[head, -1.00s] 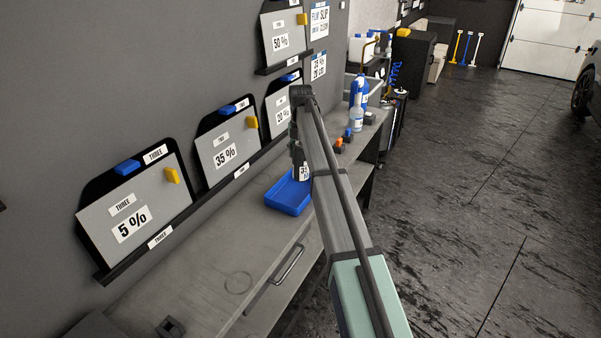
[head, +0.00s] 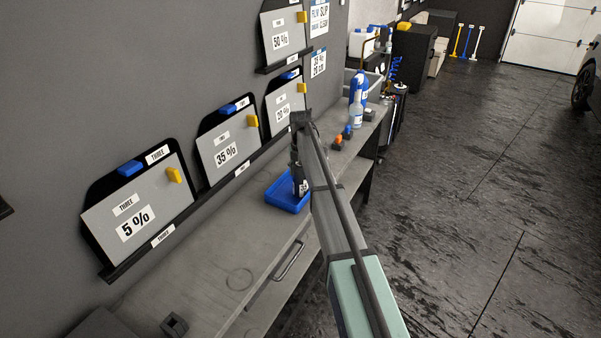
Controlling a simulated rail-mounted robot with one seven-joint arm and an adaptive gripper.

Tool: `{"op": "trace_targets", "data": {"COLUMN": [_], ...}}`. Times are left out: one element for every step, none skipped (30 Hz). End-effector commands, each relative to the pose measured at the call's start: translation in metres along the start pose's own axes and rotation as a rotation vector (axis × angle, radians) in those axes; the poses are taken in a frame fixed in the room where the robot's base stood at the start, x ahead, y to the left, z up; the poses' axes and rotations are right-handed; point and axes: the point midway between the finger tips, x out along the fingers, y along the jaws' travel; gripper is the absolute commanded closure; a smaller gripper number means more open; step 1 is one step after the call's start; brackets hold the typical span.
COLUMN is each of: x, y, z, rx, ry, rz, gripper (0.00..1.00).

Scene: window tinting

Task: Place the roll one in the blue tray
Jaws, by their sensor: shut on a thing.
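The blue tray (head: 285,195) lies on the grey workbench, partly hidden behind my arm. My gripper (head: 299,180) points down over the tray's right part, seen small and mostly from behind my arm. A dark roll with a bit of white label (head: 303,187) shows at the gripper's fingers, low over or in the tray. My gripper is shut on this roll. I cannot tell whether the roll touches the tray floor, and its number is not readable.
Sample boards marked 5 % (head: 137,215) and 35 % (head: 228,150) stand along the wall. Spray bottles (head: 357,105) and small orange and blue items (head: 346,133) stand beyond the tray.

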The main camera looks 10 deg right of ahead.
Motion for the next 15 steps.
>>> {"op": "trace_targets", "data": {"x": [-0.0002,0.0003,0.0014,0.0024,0.0033,0.0028,0.0027,0.0027,0.0027,0.0027,0.0027,0.0027,0.0026,0.0026,0.0026], "y": [0.0,0.0,0.0,-0.0001,0.0,0.0,0.0,0.0,-0.0001,-0.0001,-0.0001,0.0,0.0,0.0,0.0], "z": [0.0001,0.0001,0.0,0.0,0.0,0.0,0.0,0.0,0.0,0.0,0.0,-0.0001,-0.0001,-0.0001,0.0], "rx": [0.0,0.0,0.0,0.0,0.0,0.0,0.0,0.0,0.0,0.0,0.0,0.0,0.0,0.0,0.0], "ry": [0.0,0.0,0.0,0.0,0.0,0.0,0.0,0.0,0.0,0.0,0.0,0.001,0.001,0.001,0.0], "rz": [0.0,0.0,0.0,0.0,0.0,0.0,0.0,0.0,0.0,0.0,0.0,0.0,0.0,0.0,0.0], "gripper": [0.85,0.85,0.85,0.85,0.85,0.23,0.12,0.12,0.12,0.12,0.12,0.12,0.12,0.12,0.12]}}
